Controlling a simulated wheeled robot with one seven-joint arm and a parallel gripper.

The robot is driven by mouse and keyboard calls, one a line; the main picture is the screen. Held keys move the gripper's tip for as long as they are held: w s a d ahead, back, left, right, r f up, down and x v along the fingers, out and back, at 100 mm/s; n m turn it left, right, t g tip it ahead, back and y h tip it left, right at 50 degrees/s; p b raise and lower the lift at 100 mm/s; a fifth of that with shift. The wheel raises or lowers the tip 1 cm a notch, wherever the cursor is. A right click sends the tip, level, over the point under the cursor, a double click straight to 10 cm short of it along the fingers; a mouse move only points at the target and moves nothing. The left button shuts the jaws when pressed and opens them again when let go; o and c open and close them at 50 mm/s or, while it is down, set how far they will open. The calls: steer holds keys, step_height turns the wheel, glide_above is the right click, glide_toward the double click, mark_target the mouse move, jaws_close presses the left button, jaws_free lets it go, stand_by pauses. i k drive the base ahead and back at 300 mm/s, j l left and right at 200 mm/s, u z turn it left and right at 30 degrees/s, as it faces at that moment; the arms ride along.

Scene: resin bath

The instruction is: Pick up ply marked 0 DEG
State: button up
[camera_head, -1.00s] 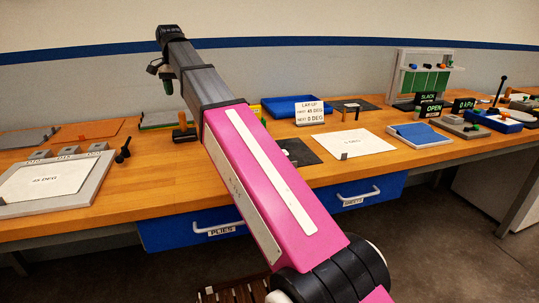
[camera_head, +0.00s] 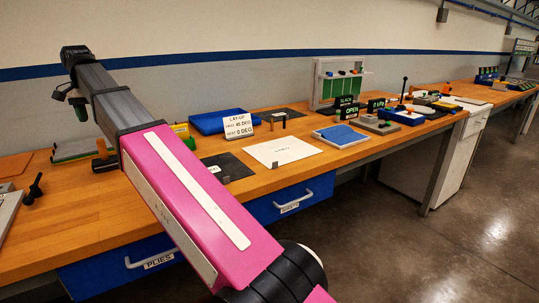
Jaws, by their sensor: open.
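A white sheet (camera_head: 262,153) lies flat on the bench at the middle, with a small printed mark too small to read for certain. A black sheet (camera_head: 235,164) lies left of it, partly behind my arm, with a small white label (camera_head: 214,169) that I cannot read. I cannot tell which ply is marked 0 DEG. A white sign (camera_head: 241,124) reads LAY-UP, FIRST 45 DEG, NEXT 0 DEG. My gripper (camera_head: 70,101) hangs from the arm's far end at the upper left, small, open and seemingly empty, well away from both sheets.
A blue pad on a white tray (camera_head: 341,136) lies to the right. Signs, including OPEN (camera_head: 348,114), and a green-panelled rack (camera_head: 343,88) stand farther right. Blue drawers (camera_head: 291,201) sit below. Floor at right is clear.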

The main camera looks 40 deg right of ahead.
mark_target(272, 154)
steer(key=k+j+z, duration=0.2)
steer(key=z, duration=0.2)
steer(key=k+j+z, duration=0.1)
steer(key=k+z, duration=0.2)
steer(key=z, duration=0.15)
steer(key=k+z, duration=0.25)
steer(key=z, duration=0.15)
